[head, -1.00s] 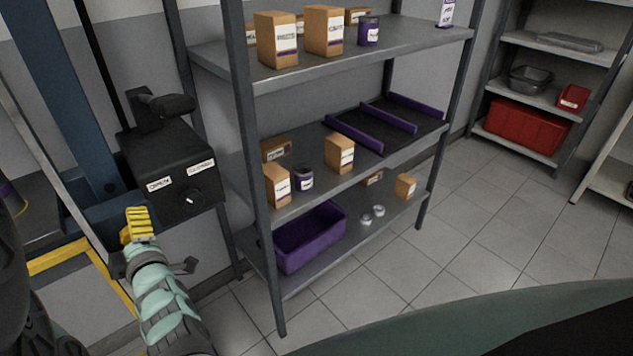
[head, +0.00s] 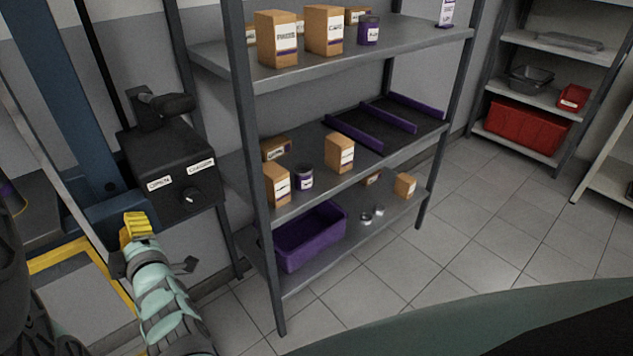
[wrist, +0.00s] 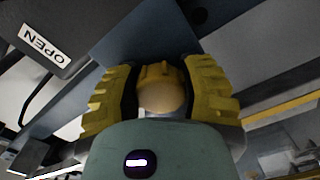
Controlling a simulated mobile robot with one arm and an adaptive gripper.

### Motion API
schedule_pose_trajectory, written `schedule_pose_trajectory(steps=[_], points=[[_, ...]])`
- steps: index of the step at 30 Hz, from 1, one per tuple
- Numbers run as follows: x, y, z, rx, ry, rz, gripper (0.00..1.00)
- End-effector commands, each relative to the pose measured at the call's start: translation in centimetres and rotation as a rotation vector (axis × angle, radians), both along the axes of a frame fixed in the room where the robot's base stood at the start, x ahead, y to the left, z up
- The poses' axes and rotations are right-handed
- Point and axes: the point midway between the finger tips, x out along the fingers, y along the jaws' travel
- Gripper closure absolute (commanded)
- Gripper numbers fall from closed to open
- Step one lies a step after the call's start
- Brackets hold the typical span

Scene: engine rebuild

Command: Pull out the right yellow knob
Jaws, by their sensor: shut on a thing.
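The yellow knob (wrist: 161,90) shows in the wrist view, rounded and set against a blue-grey metal part. My gripper (wrist: 160,88) has its two yellow ridged fingers on either side of the knob, shut on it. In the head view my gripper (head: 136,226) is at the lower left, against the blue frame (head: 115,208) below the black control box. The knob itself is hidden behind the fingers in the head view.
A black control box (head: 172,165) with OPEN labelling and a small switch stands just above my gripper. A grey shelf rack (head: 262,200) with boxes, cans and a purple bin (head: 310,237) is to the right. Tiled floor (head: 480,215) is clear further right.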

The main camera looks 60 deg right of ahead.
Motion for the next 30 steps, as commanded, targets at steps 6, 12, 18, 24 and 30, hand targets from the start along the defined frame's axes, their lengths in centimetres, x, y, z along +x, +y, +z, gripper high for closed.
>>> schedule_pose_trajectory(steps=[6,12,18,24,30], points=[[-1.7,0.3,0.0,0.001,-0.001,-0.003,1.0],[-4.6,1.1,0.0,0.001,0.001,-0.005,1.0],[-5.8,1.5,0.0,0.0,0.001,-0.004,1.0],[-5.7,1.5,0.0,0.0,0.0,-0.004,1.0],[-5.7,1.5,0.0,0.0,0.0,-0.004,0.38]])
